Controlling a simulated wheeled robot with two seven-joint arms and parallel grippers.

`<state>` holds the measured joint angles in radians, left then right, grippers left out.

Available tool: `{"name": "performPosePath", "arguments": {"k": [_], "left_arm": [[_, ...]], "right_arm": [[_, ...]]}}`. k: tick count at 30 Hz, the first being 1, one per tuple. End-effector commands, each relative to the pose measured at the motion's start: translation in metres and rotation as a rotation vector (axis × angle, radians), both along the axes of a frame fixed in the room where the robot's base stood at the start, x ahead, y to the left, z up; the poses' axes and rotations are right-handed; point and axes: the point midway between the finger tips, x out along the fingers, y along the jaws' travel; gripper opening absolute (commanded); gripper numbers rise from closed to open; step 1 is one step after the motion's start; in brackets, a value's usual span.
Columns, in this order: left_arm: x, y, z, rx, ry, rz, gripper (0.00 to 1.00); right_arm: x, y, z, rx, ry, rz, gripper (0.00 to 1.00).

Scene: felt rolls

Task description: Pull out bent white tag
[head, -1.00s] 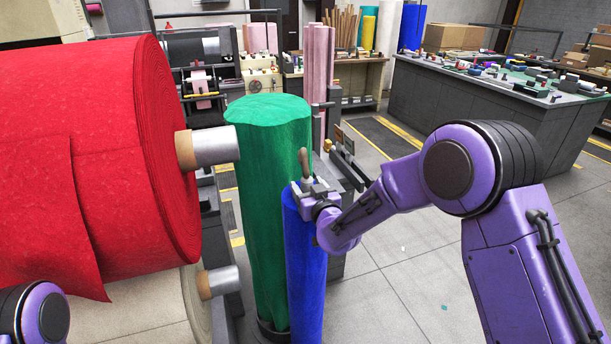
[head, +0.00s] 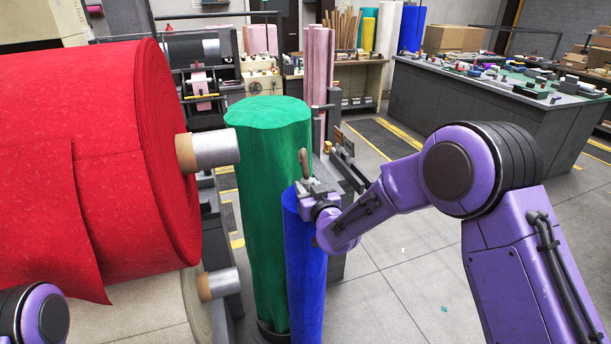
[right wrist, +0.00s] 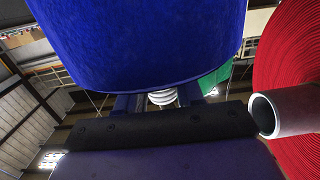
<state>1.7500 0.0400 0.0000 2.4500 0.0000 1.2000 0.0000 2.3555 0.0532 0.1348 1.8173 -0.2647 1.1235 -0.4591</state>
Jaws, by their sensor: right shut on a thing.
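My right gripper (head: 316,190) is at the top of the upright blue felt roll (head: 305,265), beside the taller green roll (head: 270,190). It is shut, and its fingertips are small and partly hidden in the head view. A curved brownish piece (head: 304,160) stands up at the gripper. In the right wrist view, the blue roll (right wrist: 140,40) fills the top. A small white ribbed piece (right wrist: 163,97) shows below it between dark blue parts, and I take it for the bent white tag. How the jaws hold it is hidden. My left gripper is out of view.
A large red roll (head: 90,150) with a metal core end (head: 214,148) is at the left, close to the green roll. A grey workbench (head: 480,110) stands at the back right.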

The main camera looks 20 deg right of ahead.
Motion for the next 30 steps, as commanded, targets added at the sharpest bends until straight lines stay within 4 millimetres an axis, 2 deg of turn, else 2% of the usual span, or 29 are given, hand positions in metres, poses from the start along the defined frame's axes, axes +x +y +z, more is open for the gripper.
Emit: {"name": "performPosePath", "arguments": {"k": [20,30], "left_arm": [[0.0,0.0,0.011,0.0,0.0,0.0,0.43],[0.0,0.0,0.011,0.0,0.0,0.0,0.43]], "right_arm": [[0.0,0.0,0.014,0.0,0.0,0.0,0.0],[0.0,0.0,0.015,0.0,0.0,0.0,0.0]]}}
